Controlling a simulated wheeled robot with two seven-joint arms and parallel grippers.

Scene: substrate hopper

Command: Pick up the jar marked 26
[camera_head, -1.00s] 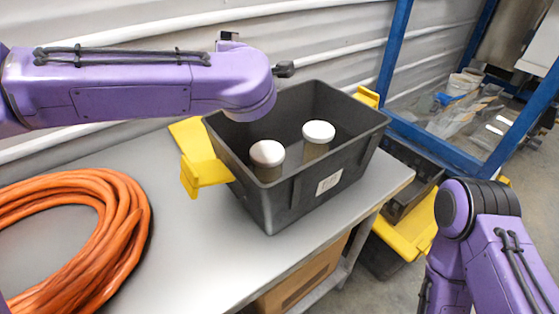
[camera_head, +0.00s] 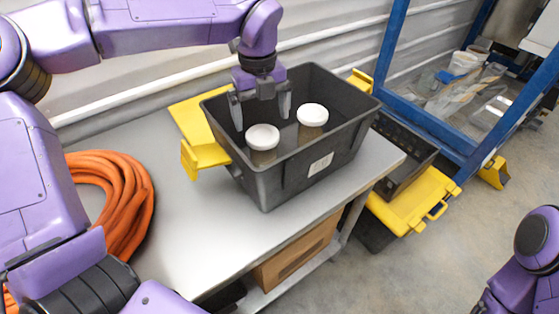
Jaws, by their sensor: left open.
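Two jars with white lids stand in the black bin (camera_head: 300,172) on the table: a left jar (camera_head: 263,143) and a right jar (camera_head: 312,118). No number can be read on either jar, so I cannot tell which is marked 26. My left gripper (camera_head: 262,120) points down over the bin, its two fingers apart. The fingertips are at or just behind the left jar's lid, with the right finger between the two jars in the picture. Nothing is between the fingers that I can see. My right gripper is out of view; only part of my right arm shows at the lower right.
The bin has yellow flaps (camera_head: 205,155) on its left side and a label on its front. An orange cable coil (camera_head: 115,195) lies on the grey table (camera_head: 190,245). A blue frame (camera_head: 440,150) and a dark crate with yellow parts (camera_head: 415,205) stand to the right.

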